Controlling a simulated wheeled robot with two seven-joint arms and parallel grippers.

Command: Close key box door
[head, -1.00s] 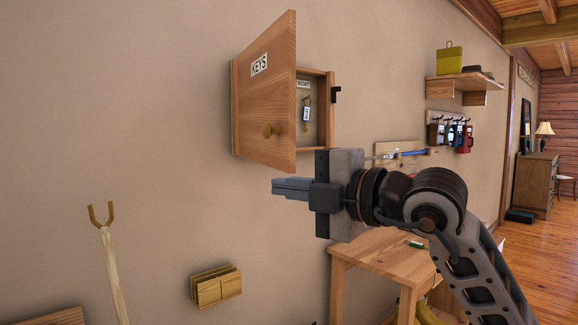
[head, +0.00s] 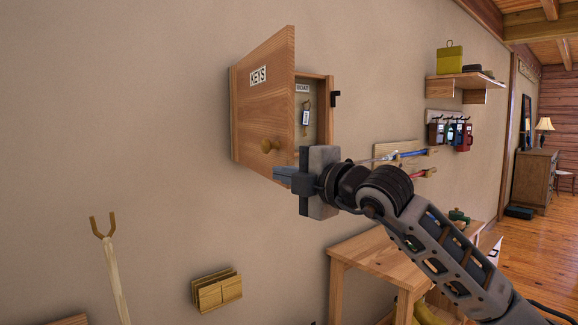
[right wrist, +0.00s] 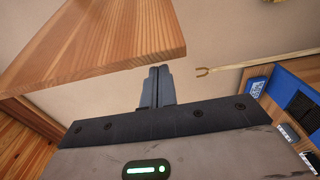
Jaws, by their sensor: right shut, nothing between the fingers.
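My right gripper (head: 280,175) is shut and empty, at the door's lower free corner in the head view. In the right wrist view, its closed fingers (right wrist: 156,88) point toward the wall, close by the door's edge (right wrist: 110,45). I cannot tell whether they touch. My left gripper is out of view.
A small wooden table (head: 375,265) stands below right. A wall rack with tools (head: 405,157), hanging lanterns (head: 450,133) and a shelf (head: 465,83) are further right. A wooden letter holder (head: 217,291) and a forked stick (head: 110,265) are lower left. The wall between is bare.

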